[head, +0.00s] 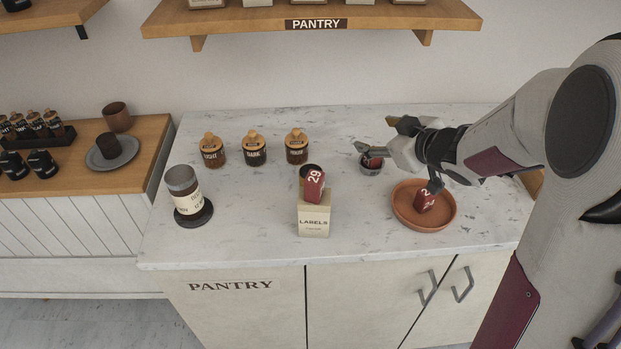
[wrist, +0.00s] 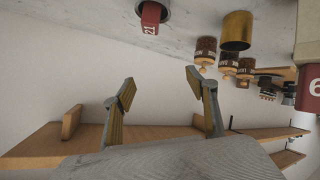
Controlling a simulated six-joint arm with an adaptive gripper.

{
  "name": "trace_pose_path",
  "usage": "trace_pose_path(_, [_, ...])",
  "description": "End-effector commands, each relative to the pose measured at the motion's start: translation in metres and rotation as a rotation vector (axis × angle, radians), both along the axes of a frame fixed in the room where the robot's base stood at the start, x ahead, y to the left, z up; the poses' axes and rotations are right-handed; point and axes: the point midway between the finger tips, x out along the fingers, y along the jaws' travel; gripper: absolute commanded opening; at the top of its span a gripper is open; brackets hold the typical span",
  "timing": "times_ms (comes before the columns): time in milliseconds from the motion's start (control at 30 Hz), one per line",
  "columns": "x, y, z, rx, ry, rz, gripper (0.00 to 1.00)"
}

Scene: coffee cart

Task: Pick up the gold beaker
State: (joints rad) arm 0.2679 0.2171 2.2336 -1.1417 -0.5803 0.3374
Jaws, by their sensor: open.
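The gold beaker (wrist: 236,27) shows clearly in the wrist view at the upper right, close to the small jars. In the head view, a cup rim that seems to be the beaker's (head: 310,168) shows behind the LABELS box; the rest is hidden by the box and its red tag 29. My gripper (head: 376,135) is open and empty, above the counter and to the right of the beaker, with its fingers pointing left. In the wrist view the two fingers (wrist: 160,88) stand wide apart with nothing between them.
The LABELS box (head: 314,221) stands directly in front of the beaker. Wooden-topped jars (head: 255,152) stand behind left. A metal cup (head: 371,167) with a red tag sits below my gripper.

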Motion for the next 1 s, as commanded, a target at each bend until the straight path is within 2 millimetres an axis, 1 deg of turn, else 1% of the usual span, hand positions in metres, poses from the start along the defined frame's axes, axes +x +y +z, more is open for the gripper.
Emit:
trace_pose_path(33, [0.001, 0.005, -0.01, 0.018, 0.008, 0.035, 0.57])
trace_pose_path(167, [0.001, 0.021, -0.03, 0.072, 0.022, 0.131, 0.57])
trace_pose_path(267, [-0.004, 0.033, -0.045, 0.122, 0.037, 0.206, 0.57])
trace_pose_path(400, [-0.015, 0.05, -0.066, 0.2, 0.064, 0.309, 0.57])
trace_pose_path(533, [-0.028, 0.062, -0.08, 0.272, 0.092, 0.392, 0.57])
trace_pose_path(733, [-0.043, 0.073, -0.091, 0.345, 0.119, 0.47, 0.57])
trace_pose_path(1000, [-0.046, 0.075, -0.092, 0.361, 0.124, 0.487, 0.57])
